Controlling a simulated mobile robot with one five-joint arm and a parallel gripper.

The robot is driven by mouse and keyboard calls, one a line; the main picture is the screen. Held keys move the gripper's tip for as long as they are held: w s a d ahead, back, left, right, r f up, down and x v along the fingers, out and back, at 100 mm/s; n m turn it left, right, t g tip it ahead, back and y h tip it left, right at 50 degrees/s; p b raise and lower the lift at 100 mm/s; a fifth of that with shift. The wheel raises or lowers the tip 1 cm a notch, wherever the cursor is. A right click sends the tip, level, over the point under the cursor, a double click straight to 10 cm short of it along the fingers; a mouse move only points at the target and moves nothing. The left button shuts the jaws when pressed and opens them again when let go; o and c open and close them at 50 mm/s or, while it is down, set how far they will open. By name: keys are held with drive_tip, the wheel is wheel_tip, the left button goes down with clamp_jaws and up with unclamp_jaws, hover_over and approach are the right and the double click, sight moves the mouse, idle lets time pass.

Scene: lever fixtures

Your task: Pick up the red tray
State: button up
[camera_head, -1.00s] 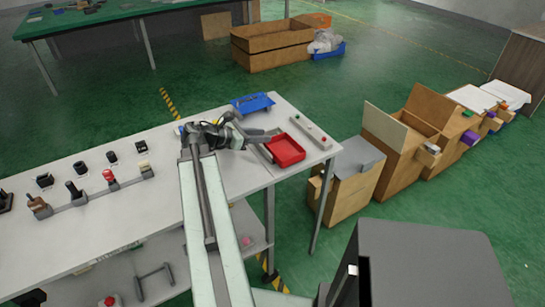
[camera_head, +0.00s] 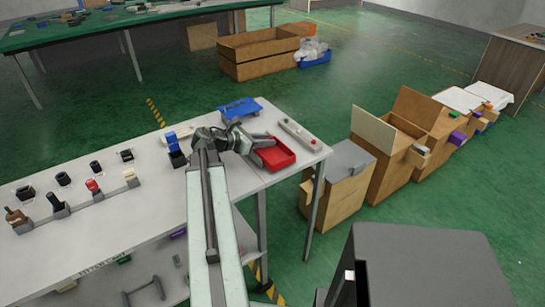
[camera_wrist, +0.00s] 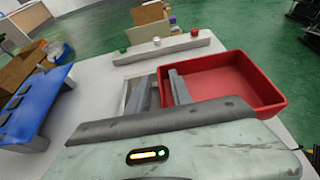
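The red tray (camera_head: 276,154) lies on the right end of the white table in the head view, next to my gripper (camera_head: 262,142). In the wrist view the red tray (camera_wrist: 235,75) fills the right of the picture, its inside empty. My gripper (camera_wrist: 158,76) shows two grey fingers apart at the tray's left side. One finger appears inside the tray and the other outside, with the left wall between them. Whether either finger touches the wall cannot be told.
A bar with small buttons (camera_head: 300,134) lies behind the tray. A blue stand (camera_head: 240,109) is at the table's back. Several lever fixtures (camera_head: 92,186) stand on the left of the table. Cardboard boxes (camera_head: 340,185) are right of the table, on the floor.

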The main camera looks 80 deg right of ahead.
clamp_jaws()
idle(1.2)
